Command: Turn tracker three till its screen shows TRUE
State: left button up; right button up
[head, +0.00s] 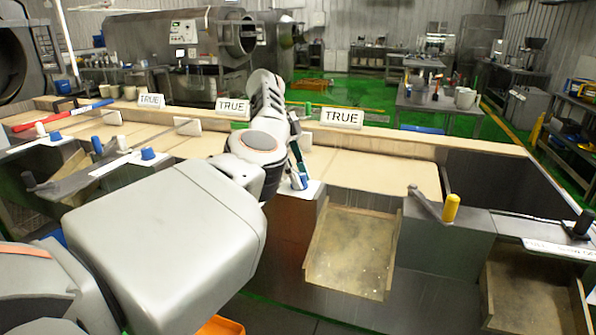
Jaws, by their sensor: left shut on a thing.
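Three white screens stand on the back ledge, each reading TRUE: a left screen (151,100), a middle screen (232,107) and a right screen (342,117), third from the left. My left arm reaches across the bench from the lower left. My left gripper (298,177) points down at the front edge of the bench, below and left of the right screen. It is shut on a blue knob (299,183), which the fingers partly hide. My right gripper is out of view.
Other blue knobs (148,154) sit along the bench front to the left. A crank with a yellow handle (451,207) stands to the right. An open chute (350,250) slopes down in front. Drum machines (185,45) stand behind.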

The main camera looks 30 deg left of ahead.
pick_arm(q)
jog(key=shift+m+g, duration=0.3)
jog(key=shift+m, duration=0.4)
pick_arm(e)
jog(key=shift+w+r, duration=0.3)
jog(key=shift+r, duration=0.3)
pick_arm(q)
jog(key=shift+f+m, duration=0.1)
jog(key=shift+m, duration=0.2)
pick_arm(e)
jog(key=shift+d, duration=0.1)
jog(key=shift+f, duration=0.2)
pick_arm(q)
jog(key=o, duration=1.1)
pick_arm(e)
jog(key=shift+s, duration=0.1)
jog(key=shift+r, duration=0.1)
